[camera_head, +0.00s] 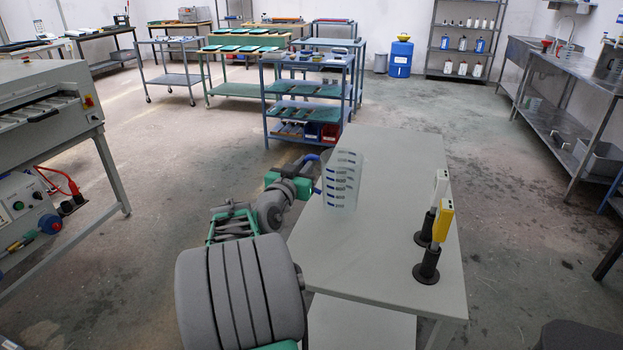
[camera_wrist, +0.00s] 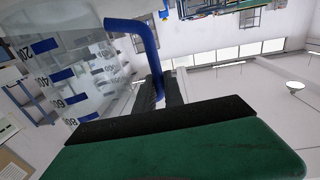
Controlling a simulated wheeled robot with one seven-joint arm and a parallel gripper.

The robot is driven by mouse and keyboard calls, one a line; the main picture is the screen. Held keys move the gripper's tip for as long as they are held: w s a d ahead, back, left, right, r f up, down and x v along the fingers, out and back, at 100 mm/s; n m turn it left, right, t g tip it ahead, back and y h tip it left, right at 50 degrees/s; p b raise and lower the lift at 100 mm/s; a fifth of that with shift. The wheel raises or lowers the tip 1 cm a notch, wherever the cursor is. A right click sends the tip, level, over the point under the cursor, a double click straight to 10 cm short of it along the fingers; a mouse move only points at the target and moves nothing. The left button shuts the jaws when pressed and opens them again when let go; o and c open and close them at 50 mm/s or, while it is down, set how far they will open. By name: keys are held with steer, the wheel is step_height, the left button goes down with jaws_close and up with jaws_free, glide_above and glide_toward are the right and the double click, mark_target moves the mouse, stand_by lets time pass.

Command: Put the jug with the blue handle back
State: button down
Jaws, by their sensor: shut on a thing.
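The clear jug (camera_head: 343,180) with blue markings is upright at the left edge of the grey table (camera_head: 390,185) in the head view. Whether its base touches the tabletop, I cannot tell. Its blue handle (camera_head: 318,188) faces left, toward my gripper (camera_head: 309,186). My gripper is shut on the handle. In the wrist view the jug (camera_wrist: 70,75) fills the upper left, with its blue handle (camera_wrist: 147,50) running down to my gripper (camera_wrist: 165,100). The dark finger pads partly hide the lower handle.
Two black stands on the table's right side hold a yellow device (camera_head: 442,222) and a white device (camera_head: 440,187). A blue shelf cart (camera_head: 305,95) stands beyond the table. A steel sink bench (camera_head: 560,90) is at the right. A grey machine (camera_head: 45,110) is at the left.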

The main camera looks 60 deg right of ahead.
steer(key=shift+s+d+f+b, duration=0.1)
steer(key=shift+s+d+f, duration=0.1)
steer(key=shift+f, duration=0.5)
steer(key=shift+s+d+f+b, duration=0.15)
steer(key=shift+d+f, duration=0.1)
steer(key=shift+f, duration=0.5)
steer(key=shift+s+d+f+b, duration=0.1)
steer(key=shift+d+f, duration=0.1)
steer(key=shift+f, duration=0.5)
steer(key=shift+f, duration=0.2)
steer(key=c, duration=1.4)
jaws_free()
steer(key=shift+r, duration=0.1)
steer(key=shift+c, duration=0.2)
steer(key=shift+p, duration=0.3)
